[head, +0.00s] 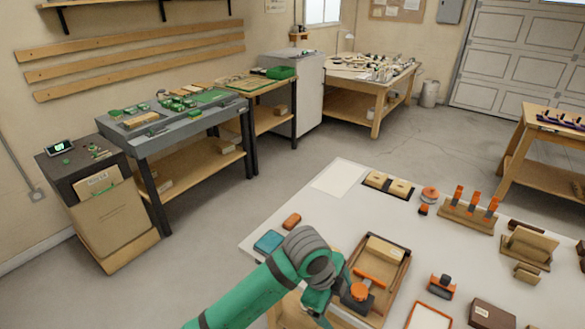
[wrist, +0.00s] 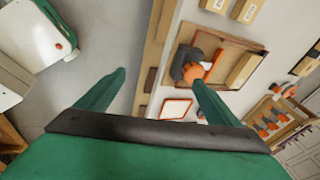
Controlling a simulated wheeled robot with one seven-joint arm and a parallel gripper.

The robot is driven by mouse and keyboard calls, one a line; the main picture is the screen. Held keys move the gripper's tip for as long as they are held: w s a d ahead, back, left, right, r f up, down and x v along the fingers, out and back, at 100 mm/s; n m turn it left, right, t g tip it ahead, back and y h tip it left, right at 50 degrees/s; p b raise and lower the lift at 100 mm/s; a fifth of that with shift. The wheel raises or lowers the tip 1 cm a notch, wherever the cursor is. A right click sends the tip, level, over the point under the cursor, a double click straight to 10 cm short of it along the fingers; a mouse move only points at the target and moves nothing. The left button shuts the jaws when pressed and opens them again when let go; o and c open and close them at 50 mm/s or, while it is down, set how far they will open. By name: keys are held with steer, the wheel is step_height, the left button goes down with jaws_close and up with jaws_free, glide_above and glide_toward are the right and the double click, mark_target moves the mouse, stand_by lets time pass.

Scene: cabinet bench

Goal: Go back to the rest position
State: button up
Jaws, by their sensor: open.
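My gripper (wrist: 158,78) is open, with its two green fingers spread wide and nothing between them. In the wrist view, the gap shows the table's edge and the floor. In the head view, my gripper (head: 328,301) hangs at the near edge of the white table (head: 335,215), its fingers partly hidden by my wrist. A wooden tray (head: 402,262) lies right beside it, holding a pale wooden block (head: 384,250) and an orange-and-dark piece (head: 358,292). In the wrist view, the tip of the right finger overlaps the orange-and-dark piece (wrist: 190,70); I cannot tell whether they touch.
A teal box (head: 268,242) and a small orange-brown block (head: 292,221) lie left of the tray. A rack with orange-topped pieces (head: 468,210) stands at the back right. Open floor (head: 215,245) lies left of the table, before the wall benches.

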steer(key=w+d+r+n+t+h, duration=0.1)
steer(key=d+r+n+t+h, duration=0.3)
steer(key=d, duration=0.5)
steer(key=w+d+r+n+t+h, duration=0.1)
steer(key=d+r+n+t+h, duration=0.1)
steer(key=d+r+n+h, duration=0.45)
steer(key=s+a+f+n+t+y, duration=0.4)
steer(key=s+a+f+n+y, duration=0.25)
steer(key=f, duration=0.25)
steer(key=s+a+f+n+t+y, duration=0.4)
steer(key=s+a+f+n+y, duration=0.1)
steer(key=s+a+f+n, duration=0.25)
steer(key=s+a+y, duration=0.1)
steer(key=s+a, duration=0.5)
steer(key=s, duration=0.4)
steer(key=s+a+f+y, duration=0.1)
steer(key=s+a, duration=0.5)
steer(key=s, duration=0.4)
steer(key=shift+a+f+y, duration=0.2)
steer(key=shift+f+y, duration=0.1)
steer(key=shift+y, duration=0.1)
